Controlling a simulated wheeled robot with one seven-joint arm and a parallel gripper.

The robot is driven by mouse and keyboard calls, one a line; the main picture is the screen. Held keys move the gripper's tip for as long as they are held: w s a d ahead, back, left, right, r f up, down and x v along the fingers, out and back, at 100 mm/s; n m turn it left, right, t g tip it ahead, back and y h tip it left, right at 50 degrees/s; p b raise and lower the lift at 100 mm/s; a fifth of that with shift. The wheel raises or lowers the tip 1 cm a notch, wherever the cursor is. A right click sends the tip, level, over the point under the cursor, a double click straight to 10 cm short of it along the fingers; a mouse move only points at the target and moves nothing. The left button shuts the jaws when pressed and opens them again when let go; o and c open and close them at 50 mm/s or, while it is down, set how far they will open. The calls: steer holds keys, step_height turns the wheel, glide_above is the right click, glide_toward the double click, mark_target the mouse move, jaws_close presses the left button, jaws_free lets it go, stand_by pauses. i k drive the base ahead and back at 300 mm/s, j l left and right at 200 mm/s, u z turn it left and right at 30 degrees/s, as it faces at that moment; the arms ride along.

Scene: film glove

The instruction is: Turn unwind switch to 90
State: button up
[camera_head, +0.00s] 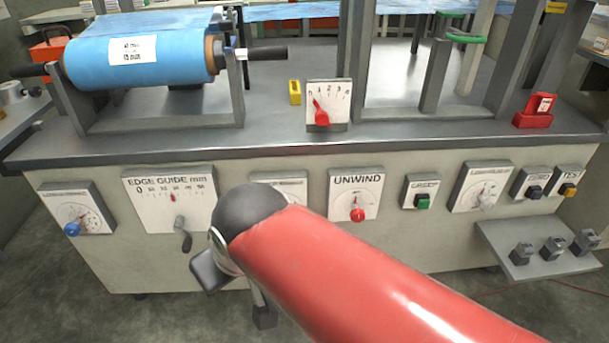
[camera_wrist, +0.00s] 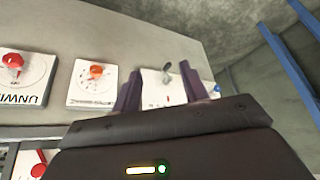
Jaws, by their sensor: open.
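The unwind switch (camera_head: 357,215) is a red knob on a white dial plate labelled UNWIND on the machine's front panel. In the wrist view the unwind switch (camera_wrist: 12,61) shows at the far left, with its label upside down. Its scale numbers are too small to read. My gripper (camera_head: 236,292) is left of and below the unwind plate in the head view, apart from it. In the wrist view my gripper (camera_wrist: 161,85) is open, its two dark fingers spread with nothing held between them. The edge guide plate lies beyond the fingers.
The edge guide plate (camera_head: 165,200) has a protruding crank (camera_head: 183,235). A dial plate (camera_head: 290,188) beside UNWIND is mostly hidden by my arm. A green button (camera_head: 422,201) sits right of UNWIND. A small shelf (camera_head: 530,235) juts out at right. The worktop edge overhangs the panel.

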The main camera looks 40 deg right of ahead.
mark_target(357, 214)
steer(key=z, duration=1.65)
steer(key=k+j+z, duration=0.1)
steer(key=k, duration=0.2)
steer(key=k+j+z, duration=0.1)
steer(key=k, duration=0.25)
